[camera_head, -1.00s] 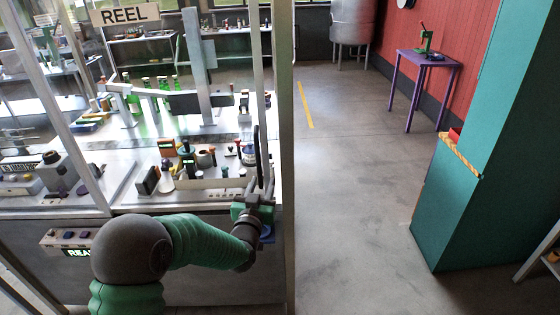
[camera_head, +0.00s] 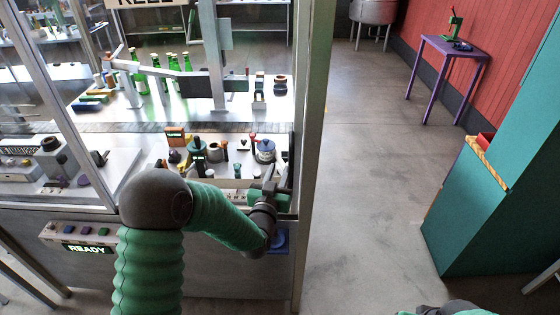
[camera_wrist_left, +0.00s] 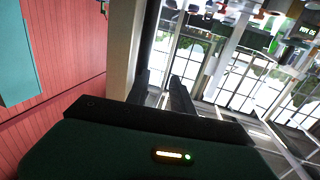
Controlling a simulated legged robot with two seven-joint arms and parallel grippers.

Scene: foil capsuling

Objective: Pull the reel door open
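The reel door is the clear framed panel under the REEL sign (camera_head: 146,3), whose top is cut off, on the front of the machine. My left gripper (camera_head: 278,178) is at the door's right side, beside the grey post (camera_head: 312,130). In the left wrist view, its two dark fingers (camera_wrist_left: 162,85) stand apart with a gap between them. A dark upright bar (camera_wrist_left: 152,35), perhaps the door handle, runs beside the left finger; I cannot tell whether they touch. In the head view the gripper hides the handle area.
Green bottles (camera_head: 172,65) and small tools stand inside the machine. A control panel with a READY display (camera_head: 88,248) is at lower left. The floor right of the post is clear up to a teal cabinet (camera_head: 490,215). A purple table (camera_head: 455,47) stands at the back right.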

